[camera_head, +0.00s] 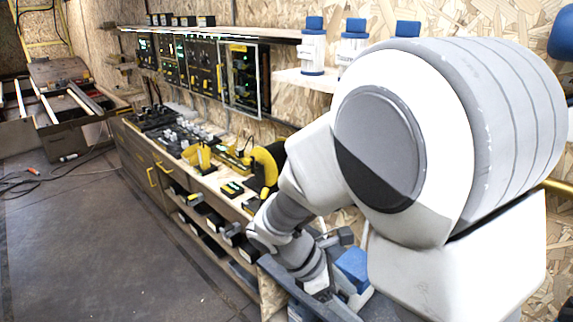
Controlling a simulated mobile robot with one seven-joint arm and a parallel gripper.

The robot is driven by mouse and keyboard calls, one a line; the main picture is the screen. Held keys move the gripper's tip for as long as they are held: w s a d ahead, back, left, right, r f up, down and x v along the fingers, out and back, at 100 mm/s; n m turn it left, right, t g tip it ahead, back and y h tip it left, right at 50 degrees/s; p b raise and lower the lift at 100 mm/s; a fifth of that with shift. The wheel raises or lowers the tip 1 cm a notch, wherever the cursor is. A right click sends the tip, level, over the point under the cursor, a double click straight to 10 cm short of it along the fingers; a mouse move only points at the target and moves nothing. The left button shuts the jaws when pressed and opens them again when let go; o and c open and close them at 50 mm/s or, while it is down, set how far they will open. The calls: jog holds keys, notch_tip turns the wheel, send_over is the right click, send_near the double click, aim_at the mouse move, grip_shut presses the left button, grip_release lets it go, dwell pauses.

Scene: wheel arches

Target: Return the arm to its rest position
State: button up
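My arm (405,150) fills the right side of the head view. It bends down and left from the large white and grey joint, then back toward the lower middle. The arm's far end and my gripper (320,288) are low in the picture, near the right end of the workbench. The fingers are too small and too hidden among the grey and blue parts there to tell open from shut. I see nothing clearly held.
A long workbench (208,178) with black devices and yellow tools runs along the chipboard wall. Dark panels (190,65) hang above it. White, blue-capped containers (313,50) stand on a shelf behind my arm. A cable lies on the left floor. The middle floor (95,230) is clear.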

jog(key=s+d+r+m+t+y+p, duration=0.1)
jog(key=s+r+m+t+y+p, duration=0.1)
jog(key=r+m, duration=0.7)
jog(key=s+d+r+m+t+y+p, duration=0.1)
jog(key=s+r+m+t+y, duration=0.3)
jog(key=r+m, duration=0.5)
jog(key=s+r+y, duration=0.1)
jog(key=s+y, duration=0.1)
jog(key=shift+s+p, duration=0.4)
